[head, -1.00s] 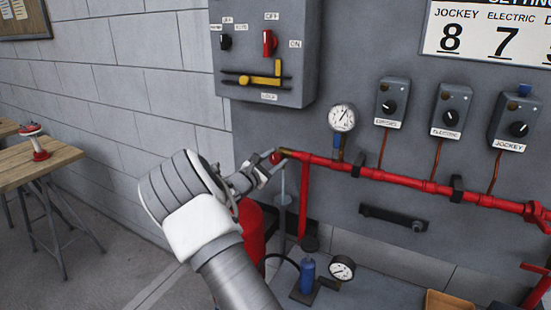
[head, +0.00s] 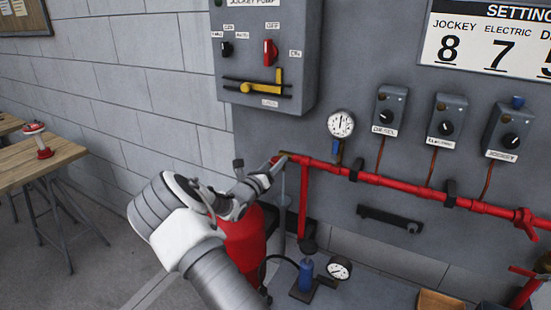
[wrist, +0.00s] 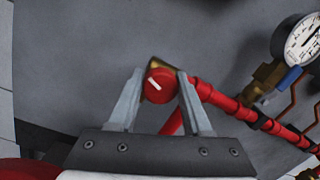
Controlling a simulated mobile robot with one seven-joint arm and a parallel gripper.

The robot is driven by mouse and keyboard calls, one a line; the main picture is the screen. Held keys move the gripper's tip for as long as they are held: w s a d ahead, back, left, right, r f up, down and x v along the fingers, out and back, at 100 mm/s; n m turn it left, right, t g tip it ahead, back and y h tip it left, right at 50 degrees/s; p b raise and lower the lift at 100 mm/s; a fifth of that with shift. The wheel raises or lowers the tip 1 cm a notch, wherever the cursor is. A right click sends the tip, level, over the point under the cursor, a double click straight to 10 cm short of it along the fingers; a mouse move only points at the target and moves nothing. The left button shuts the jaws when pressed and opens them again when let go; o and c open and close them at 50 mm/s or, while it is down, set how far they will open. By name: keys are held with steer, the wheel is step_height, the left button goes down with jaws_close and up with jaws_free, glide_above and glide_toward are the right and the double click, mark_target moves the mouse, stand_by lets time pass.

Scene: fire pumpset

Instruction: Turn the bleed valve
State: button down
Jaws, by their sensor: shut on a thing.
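The bleed valve is a round red knob with a white mark (wrist: 158,86) on a brass fitting at the left end of the red pipe. In the wrist view, the mark slants from upper left to lower right. My gripper (wrist: 160,76) has one grey finger on each side of the knob and is shut on it. In the head view, my gripper (head: 268,170) reaches the pipe's left end from the lower left. The knob (head: 276,160) is small there and partly covered by the fingers.
The red pipe (head: 405,191) runs right along the grey panel. A pressure gauge (head: 341,124) stands above it. A switch box (head: 265,55) hangs above my gripper. A red cylinder (head: 243,240) is below my arm. A wooden table (head: 60,158) stands far left.

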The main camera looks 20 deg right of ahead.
steer(key=shift+s+n+p, duration=0.1)
steer(key=shift+n+p, duration=0.5)
steer(key=shift+n, duration=0.6)
steer(key=shift+f, duration=0.1)
steer(key=shift+c, duration=1.8)
jaws_free()
steer(key=b+v, duration=0.1)
steer(key=v, duration=1.6)
steer(key=shift+s, duration=0.25)
